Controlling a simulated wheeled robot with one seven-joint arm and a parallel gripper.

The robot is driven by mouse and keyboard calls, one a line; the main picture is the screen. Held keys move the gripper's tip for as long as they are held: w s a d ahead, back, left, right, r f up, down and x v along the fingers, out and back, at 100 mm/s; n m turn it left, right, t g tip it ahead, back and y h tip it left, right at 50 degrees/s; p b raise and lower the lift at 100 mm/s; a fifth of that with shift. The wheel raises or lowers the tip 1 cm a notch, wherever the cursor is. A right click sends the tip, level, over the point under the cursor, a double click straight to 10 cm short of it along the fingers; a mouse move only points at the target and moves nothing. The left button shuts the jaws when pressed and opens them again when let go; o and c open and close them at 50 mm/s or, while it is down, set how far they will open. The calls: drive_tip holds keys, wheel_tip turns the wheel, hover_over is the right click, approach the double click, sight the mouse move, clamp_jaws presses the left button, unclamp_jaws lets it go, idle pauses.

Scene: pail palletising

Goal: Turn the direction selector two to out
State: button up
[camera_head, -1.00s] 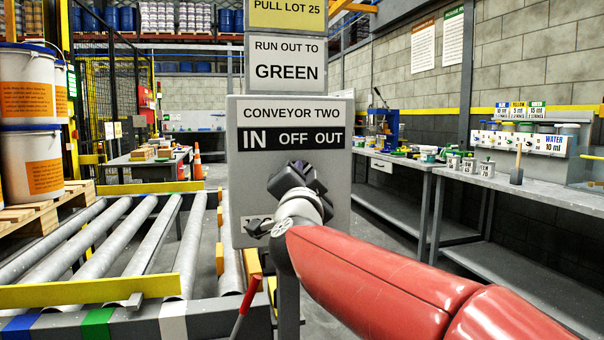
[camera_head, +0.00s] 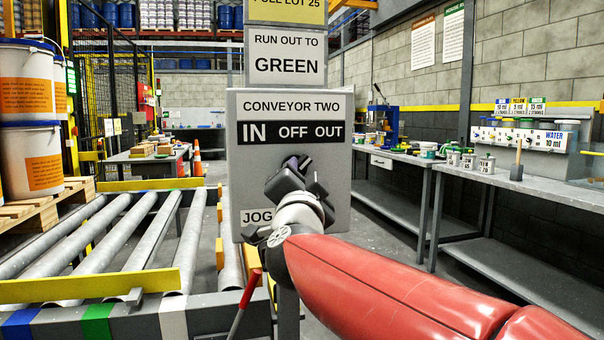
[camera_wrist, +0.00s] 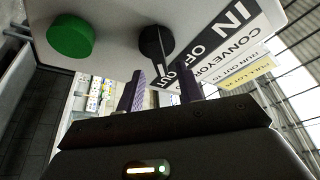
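The grey CONVEYOR TWO panel (camera_head: 240,190) stands in the middle of the head view, with a black IN, OFF, OUT strip (camera_head: 290,133). The selector is hidden behind my gripper (camera_head: 300,170) in the head view. In the wrist view the selector is a round black knob (camera_wrist: 155,40); a thin pale line at its lower edge seems to point toward the OUT end of the strip. My gripper (camera_wrist: 160,82) is open, its two fingers apart on either side of that line. I cannot tell whether they touch the knob.
A green button (camera_wrist: 70,37) is beside the knob on the panel. A sign above reads RUN OUT TO GREEN (camera_head: 286,56). A roller conveyor (camera_head: 120,245) runs on the left, with stacked pails (camera_head: 30,160) behind it. A workbench (camera_head: 450,165) is at the right.

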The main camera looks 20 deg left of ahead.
drive_tip(key=v, duration=0.4)
drive_tip(key=shift+s, duration=0.2)
drive_tip(key=shift+d+f, duration=0.1)
drive_tip(key=s+d+f+n+g, duration=0.3)
drive_tip(key=d+f+n+g, duration=0.1)
drive_tip(key=d+f, duration=0.4)
drive_tip(key=s+d+f+n+g, duration=0.3)
drive_tip(key=d+f+g, duration=0.1)
drive_tip(key=d+f, duration=0.4)
drive_tip(key=s+d+f+g+h, duration=0.5)
drive_tip(key=s+d+f+g, duration=0.1)
drive_tip(key=s+d+f, duration=0.9)
drive_tip(key=shift+d+f+m+g, duration=0.3)
drive_tip(key=shift+d+f+g, duration=0.1)
drive_tip(key=shift+f, duration=0.25)
drive_tip(key=shift+a, duration=0.15)
